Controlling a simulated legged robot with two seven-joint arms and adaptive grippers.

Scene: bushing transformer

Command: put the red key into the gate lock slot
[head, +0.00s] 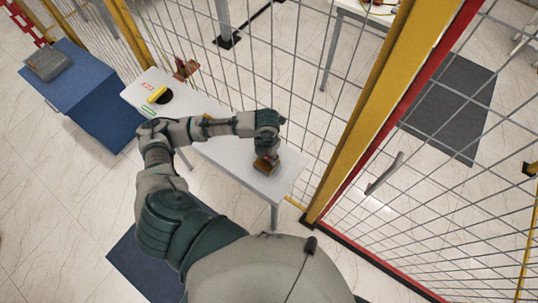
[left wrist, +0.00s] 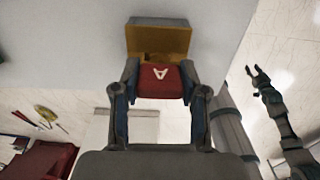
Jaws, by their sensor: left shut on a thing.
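My left gripper (head: 267,150) is over the near end of the white table (head: 222,150). In the left wrist view its two fingers are shut on the sides of a red key (left wrist: 160,88) marked with a white letter A. Just beyond the key is a brass-yellow block (left wrist: 158,40) with a grey top; the key's far edge meets it in the picture. I cannot tell how deep the key sits in it. In the head view the block (head: 265,166) shows below the gripper, and the key is mostly hidden. My right gripper (left wrist: 256,73) shows open and empty in the left wrist view.
A wire fence (head: 280,60) runs behind the table. A yellow post (head: 375,95) and a red-edged gate with a grey handle (head: 384,173) stand to the right. A yellow item (head: 157,94) lies at the table's far end. A blue cabinet (head: 95,105) stands left.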

